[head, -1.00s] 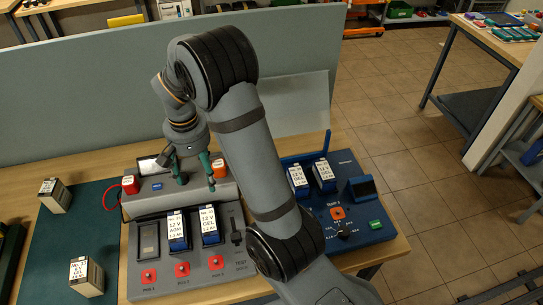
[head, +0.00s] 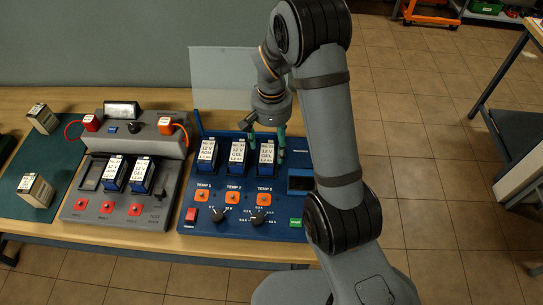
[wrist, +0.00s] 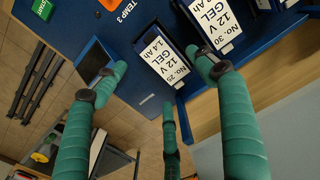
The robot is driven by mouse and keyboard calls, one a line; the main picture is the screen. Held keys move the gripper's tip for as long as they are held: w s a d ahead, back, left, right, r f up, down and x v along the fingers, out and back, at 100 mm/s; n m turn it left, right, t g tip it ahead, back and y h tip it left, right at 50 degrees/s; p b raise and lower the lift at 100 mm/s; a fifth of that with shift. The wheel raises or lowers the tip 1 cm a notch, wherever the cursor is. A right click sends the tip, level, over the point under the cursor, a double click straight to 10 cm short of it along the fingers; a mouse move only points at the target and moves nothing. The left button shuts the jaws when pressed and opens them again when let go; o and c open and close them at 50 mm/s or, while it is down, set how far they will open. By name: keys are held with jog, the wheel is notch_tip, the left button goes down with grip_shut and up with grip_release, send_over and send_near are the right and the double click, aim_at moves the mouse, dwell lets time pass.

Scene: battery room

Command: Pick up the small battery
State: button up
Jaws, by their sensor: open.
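My gripper (head: 268,140) is open and empty. Its green fingers hang around the upper part of the rightmost battery (head: 266,152) in the blue station (head: 232,212), by TEMP 3. In the wrist view this battery reads No. 25, 12 V GEL, 1.4 Ah (wrist: 164,56), and lies between the fingertips; I cannot tell whether they touch it. The middle battery (head: 237,152), No. 30 in the wrist view (wrist: 212,22), stands close beside it, near one fingertip. A third battery (head: 206,153) stands at the left.
A grey tester (head: 120,216) with two batteries stands left of the blue station. Two pale batteries (head: 36,190) stand on a green mat (head: 60,160). A grey divider (head: 100,50) runs behind the table.

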aim_at(270, 153)
jog(key=shift+a+f, duration=0.15)
jog(key=shift+f, duration=0.15)
notch_tip(270, 153, down, 5)
jog(key=shift+s+a+p, duration=0.1)
jog(key=shift+p, duration=0.85)
jog(key=shift+c, duration=1.3)
jog(key=c, duration=1.5)
jog(key=shift+r, duration=0.1)
grip_shut()
